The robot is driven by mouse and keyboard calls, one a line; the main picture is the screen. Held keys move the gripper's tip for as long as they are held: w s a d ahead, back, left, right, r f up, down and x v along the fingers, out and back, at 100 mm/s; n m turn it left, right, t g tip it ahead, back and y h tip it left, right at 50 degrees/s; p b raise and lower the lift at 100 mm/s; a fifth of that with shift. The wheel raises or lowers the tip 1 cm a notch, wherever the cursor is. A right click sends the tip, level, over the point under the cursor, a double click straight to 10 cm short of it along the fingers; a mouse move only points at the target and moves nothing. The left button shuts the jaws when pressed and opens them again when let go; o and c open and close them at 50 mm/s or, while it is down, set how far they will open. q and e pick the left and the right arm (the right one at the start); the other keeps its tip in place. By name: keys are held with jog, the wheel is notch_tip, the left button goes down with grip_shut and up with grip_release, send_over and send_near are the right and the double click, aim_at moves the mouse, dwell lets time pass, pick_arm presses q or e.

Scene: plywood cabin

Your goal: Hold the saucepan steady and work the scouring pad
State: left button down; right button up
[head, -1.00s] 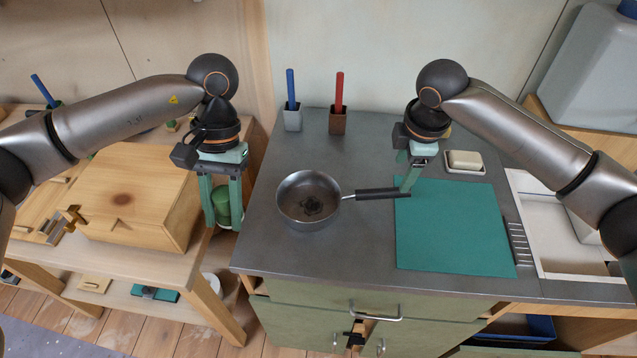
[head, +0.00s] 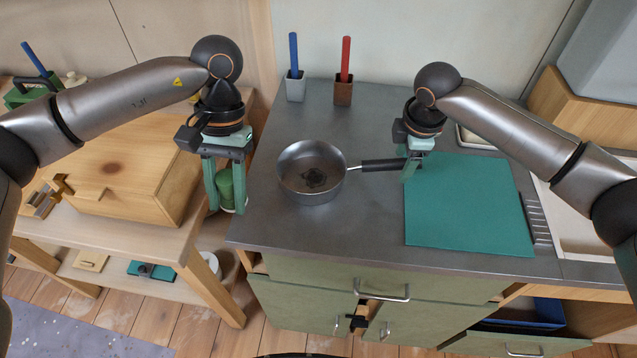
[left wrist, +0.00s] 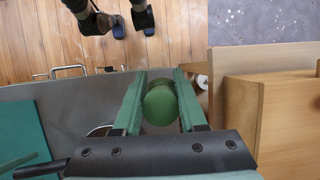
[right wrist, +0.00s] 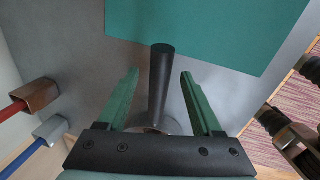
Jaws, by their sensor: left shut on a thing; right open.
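The saucepan (head: 331,188) stands on the grey worktop, a dark burnt patch on its inside bottom. Its black handle (head: 378,165) points right. My right gripper (head: 411,179) is open at the handle's free end. In the right wrist view, the handle (right wrist: 160,85) lies between the open fingers (right wrist: 160,72), with gaps on both sides. My left gripper (head: 227,211) is shut on the round green scouring pad (head: 226,186), left of the worktop edge and apart from the saucepan. The pad also shows between the fingers in the left wrist view (left wrist: 160,105).
A teal mat (head: 465,210) lies right of the saucepan, beside a sink (head: 570,225). A grey holder (head: 296,88) and a brown holder (head: 343,92) with brushes stand behind. A wooden box (head: 125,185) sits on the left table. Worktop in front of the saucepan is clear.

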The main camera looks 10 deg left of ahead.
jog(key=shift+w+f+b, duration=0.2)
jog(key=shift+f+b, duration=0.55)
jog(key=shift+f, duration=0.2)
grip_shut()
dwell(0.5)
